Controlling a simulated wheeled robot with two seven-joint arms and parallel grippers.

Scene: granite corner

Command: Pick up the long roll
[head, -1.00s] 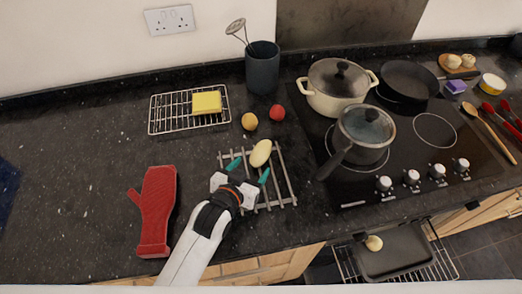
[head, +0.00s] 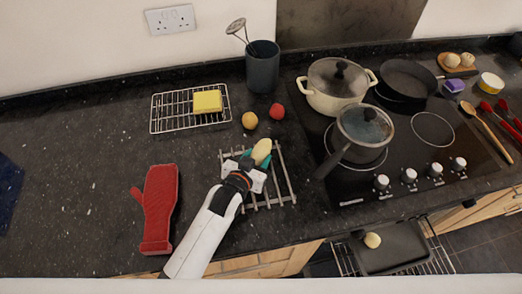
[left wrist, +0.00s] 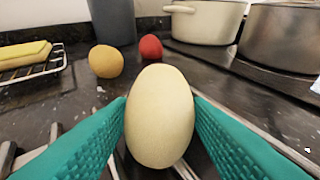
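The long roll (head: 261,150), a pale oblong piece, lies on the metal trivet (head: 285,184) on the dark counter. My left gripper (head: 258,158) reaches over the trivet, its teal fingers on either side of the roll's near end. In the left wrist view the roll (left wrist: 160,115) fills the middle between the two fingers (left wrist: 160,118). The fingers are open and very close to its sides; firm contact does not show. My right gripper is not in view.
A yellow ball-like item (head: 250,120) and a red one (head: 277,112) sit just behind the trivet. A saucepan (head: 362,135) stands on the hob to the right. A red oven mitt (head: 159,208) lies left. A pan with a roundish roll (head: 372,241) is below the counter's front.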

